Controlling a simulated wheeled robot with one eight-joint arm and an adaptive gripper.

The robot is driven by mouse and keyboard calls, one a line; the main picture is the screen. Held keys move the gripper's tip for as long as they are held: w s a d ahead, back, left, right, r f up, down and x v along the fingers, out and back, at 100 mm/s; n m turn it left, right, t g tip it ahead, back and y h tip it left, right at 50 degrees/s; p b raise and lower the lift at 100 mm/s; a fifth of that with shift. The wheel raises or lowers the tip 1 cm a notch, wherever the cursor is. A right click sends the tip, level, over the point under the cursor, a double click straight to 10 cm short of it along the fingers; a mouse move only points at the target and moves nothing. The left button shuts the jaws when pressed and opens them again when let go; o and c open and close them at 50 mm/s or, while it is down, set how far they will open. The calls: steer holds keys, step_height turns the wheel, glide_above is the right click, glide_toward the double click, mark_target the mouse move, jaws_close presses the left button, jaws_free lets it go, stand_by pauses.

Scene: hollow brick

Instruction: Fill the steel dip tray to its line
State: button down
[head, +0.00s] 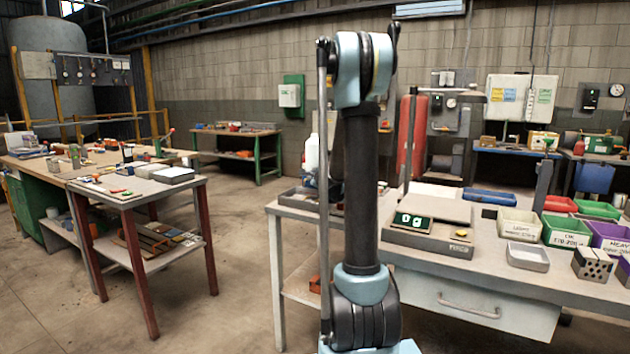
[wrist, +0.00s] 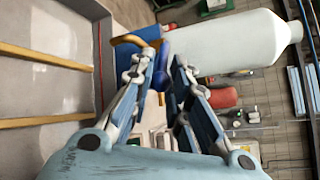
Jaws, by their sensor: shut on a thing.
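My gripper (wrist: 164,72) shows in the wrist view, shut on a small blue handle (wrist: 158,76). Next to the handle is a brass-coloured curved spout (wrist: 128,40). A large white bottle (wrist: 225,42) is right behind the fingertips. At the left of the wrist view is a pale grey tray-like surface (wrist: 60,90) with a thin red line near its right edge; I take it to be the dip tray. I cannot tell how much liquid it holds. In the head view my arm hides the gripper, and a grey tray (head: 291,197) lies beside it.
Tan bars (wrist: 45,122) cross the pale surface. In the head view the right bench (head: 430,268) carries a scale (head: 430,232), a small grey tray (head: 522,257) and several coloured bins (head: 567,229). A left bench (head: 140,184) stands apart, with clear floor between.

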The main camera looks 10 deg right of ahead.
steer(key=shift+a, duration=0.1)
steer(key=c, duration=1.7)
jaws_free()
steer(key=shift+w, duration=0.1)
steer(key=shift+s, duration=0.2)
steer(key=shift+v, duration=5.8)
